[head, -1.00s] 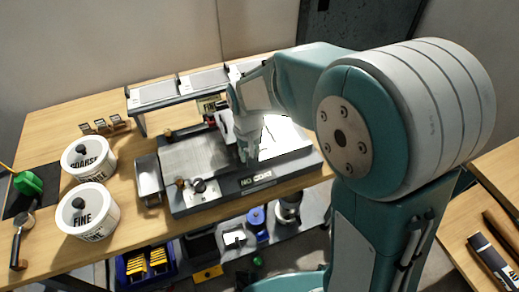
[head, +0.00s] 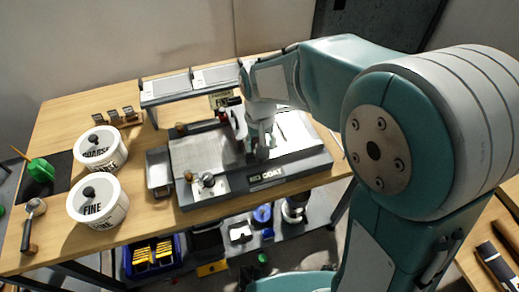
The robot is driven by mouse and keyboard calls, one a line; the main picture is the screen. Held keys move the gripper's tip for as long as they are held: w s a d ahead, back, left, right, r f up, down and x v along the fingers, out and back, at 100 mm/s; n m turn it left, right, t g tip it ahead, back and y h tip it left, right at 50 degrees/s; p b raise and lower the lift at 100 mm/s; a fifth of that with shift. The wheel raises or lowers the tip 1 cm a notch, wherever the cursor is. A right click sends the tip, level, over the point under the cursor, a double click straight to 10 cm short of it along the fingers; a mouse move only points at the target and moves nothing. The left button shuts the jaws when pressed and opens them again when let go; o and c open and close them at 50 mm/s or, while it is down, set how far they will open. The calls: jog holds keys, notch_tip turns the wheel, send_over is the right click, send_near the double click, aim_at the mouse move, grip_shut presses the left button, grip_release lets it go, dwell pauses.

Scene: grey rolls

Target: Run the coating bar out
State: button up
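The coating bench (head: 228,185), a dark-edged flat bed with a label on its front, stands on the wooden table. A dark bar-like piece with a brown end (head: 181,128) lies along the bed's back left edge; I cannot tell for sure that it is the coating bar. My gripper (head: 262,150) points down over the middle of the bed. Its fingers are small and partly hidden by my arm, so I cannot tell their opening or whether they hold anything. A white sheet lies on the bed's right part, partly behind my gripper.
A grey tray (head: 159,170) stands left of the bench. Tubs marked COARSE (head: 101,150) and FINE (head: 98,202) stand further left. A raised shelf (head: 167,96) runs behind the bench. A blue bin (head: 153,256) sits below the table. Bare tabletop shows at the back left.

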notch_tip(320, 180, up, 9)
dwell(0.6)
jog(key=s+d+r+t, duration=0.1)
jog(key=s+d+t, duration=0.1)
jog(key=s+d, duration=0.5)
jog(key=s+d+r+m+t, duration=0.1)
jog(key=s+d+r+t, duration=0.1)
jog(key=s+d, duration=0.5)
jog(key=shift+s+d+r+t, duration=0.35)
jog(key=shift+s+t, duration=0.45)
jog(key=shift+s, duration=0.3)
